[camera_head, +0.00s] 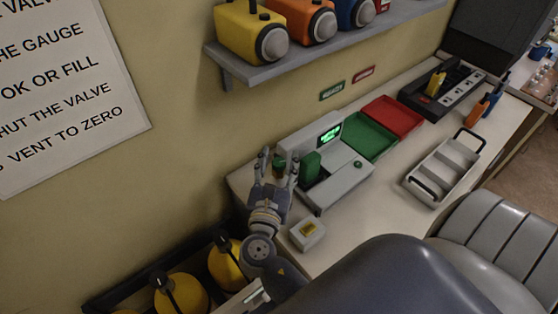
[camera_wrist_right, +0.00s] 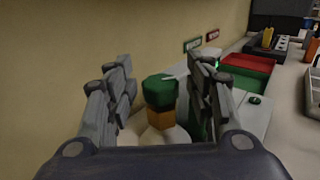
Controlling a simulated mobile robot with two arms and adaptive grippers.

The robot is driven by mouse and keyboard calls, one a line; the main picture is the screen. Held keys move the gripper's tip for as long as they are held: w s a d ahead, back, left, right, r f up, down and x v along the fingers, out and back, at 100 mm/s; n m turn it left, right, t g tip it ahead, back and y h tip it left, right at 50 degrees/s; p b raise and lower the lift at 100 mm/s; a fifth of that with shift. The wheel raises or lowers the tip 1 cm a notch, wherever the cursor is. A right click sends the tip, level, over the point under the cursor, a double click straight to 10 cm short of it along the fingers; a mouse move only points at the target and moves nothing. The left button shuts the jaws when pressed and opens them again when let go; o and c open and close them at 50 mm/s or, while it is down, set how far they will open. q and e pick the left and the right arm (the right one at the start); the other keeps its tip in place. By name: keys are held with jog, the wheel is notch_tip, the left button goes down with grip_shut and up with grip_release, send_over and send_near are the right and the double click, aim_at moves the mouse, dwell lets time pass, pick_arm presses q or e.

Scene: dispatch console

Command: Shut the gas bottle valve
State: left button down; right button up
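The gas bottle valve shows as a green knob (camera_head: 279,163) at the near left end of the console. In the right wrist view the green knob (camera_wrist_right: 160,87) sits on an orange-brown body (camera_wrist_right: 161,117), with a pale rounded part below it. My right gripper (camera_head: 278,157) is open, with one finger on each side of the knob. My left gripper is not in view.
A grey machine with a lit green display (camera_head: 329,134) stands right beside my right gripper. A small white box (camera_head: 307,233) is in front. Green (camera_head: 368,138) and red (camera_head: 396,116) trays lie behind. Yellow bottles (camera_head: 181,294) stand below left. A shelf (camera_head: 290,63) hangs above.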

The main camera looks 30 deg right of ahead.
aim_at(277, 168)
jog(key=v, duration=0.7)
jog(key=shift+s+a+r, duration=0.1)
jog(key=shift+s+a, duration=0.1)
jog(key=shift+s, duration=0.05)
jog(key=shift+n+t+y, duration=0.4)
jog(key=shift+t+y, duration=0.1)
jog(key=shift+y, duration=0.1)
jog(key=b+x, duration=0.2)
jog(key=x, duration=0.1)
jog(key=b+x, duration=0.2)
jog(key=x, duration=0.1)
jog(key=shift+d+r, duration=0.1)
jog(key=shift+d, duration=0.35)
jog(key=shift+w+d, duration=0.35)
jog(key=shift+w, duration=0.15)
